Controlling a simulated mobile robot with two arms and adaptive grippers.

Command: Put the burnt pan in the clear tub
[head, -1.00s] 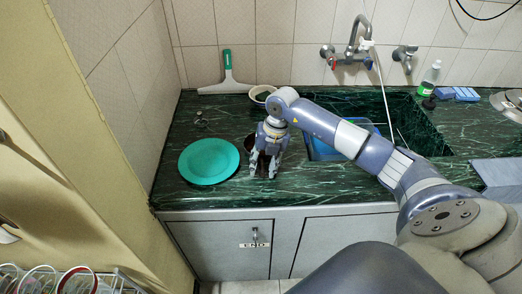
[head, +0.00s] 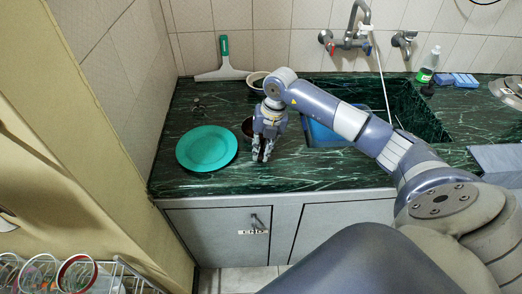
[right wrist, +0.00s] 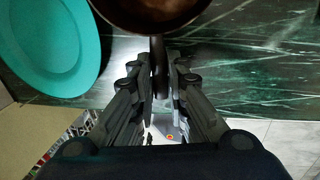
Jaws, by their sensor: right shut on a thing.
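The burnt pan (head: 247,128) is a dark brown pan on the green counter, mostly hidden behind my right gripper (head: 262,156). In the right wrist view, the pan's bowl (right wrist: 155,12) shows at the top, and its dark handle (right wrist: 158,68) lies between the fingers of my right gripper (right wrist: 159,80), which is shut on it. A blue tub (head: 322,133) sits in the sink, partly behind my right arm; I cannot tell whether it is the clear tub. My left gripper is not in view.
A teal plate (head: 206,148) lies just left of the pan. A small bowl (head: 257,80) and a squeegee (head: 224,62) are at the back. A tap (head: 350,38) with a white hose stands over the sink. A dish rack (head: 120,278) is at the lower left.

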